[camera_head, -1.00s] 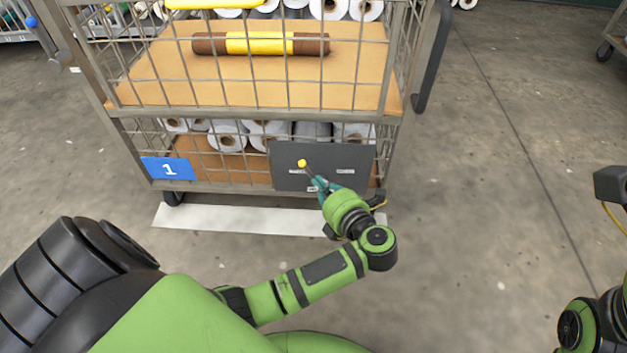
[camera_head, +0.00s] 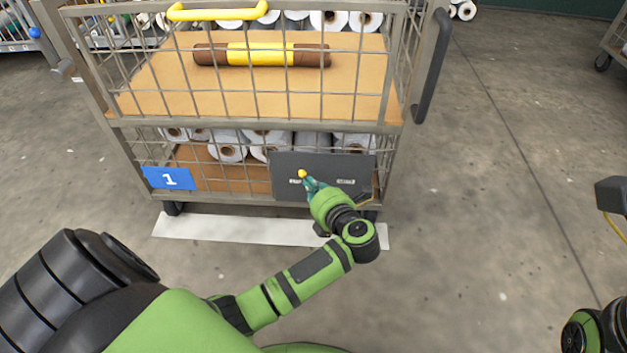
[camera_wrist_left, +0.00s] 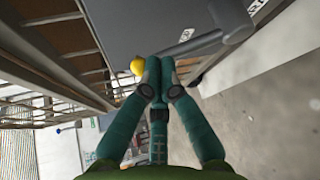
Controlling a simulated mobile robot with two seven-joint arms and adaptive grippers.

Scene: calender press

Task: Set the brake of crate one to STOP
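Crate one is a wire-mesh trolley with a blue number plate (camera_head: 169,178) at its lower left. A dark grey brake panel (camera_head: 330,166) sits at its lower right, with small white labels too small to read. The brake lever's yellow knob (camera_head: 302,174) is by the left label; it also shows in the wrist view (camera_wrist_left: 137,66), with a grey lever bar (camera_wrist_left: 195,45) running right to a round hub. My left gripper (camera_head: 309,184) is at the knob's lower right. Its fingertips (camera_wrist_left: 158,72) look closed together beside the knob, against or just in front of the bar; contact is unclear. My right gripper is out of view.
The crate's shelves carry white rolls (camera_head: 228,145) and a brown-yellow roll (camera_head: 262,54). A black handle (camera_head: 432,66) stands at its right side. A white floor strip (camera_head: 230,229) lies under its front edge.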

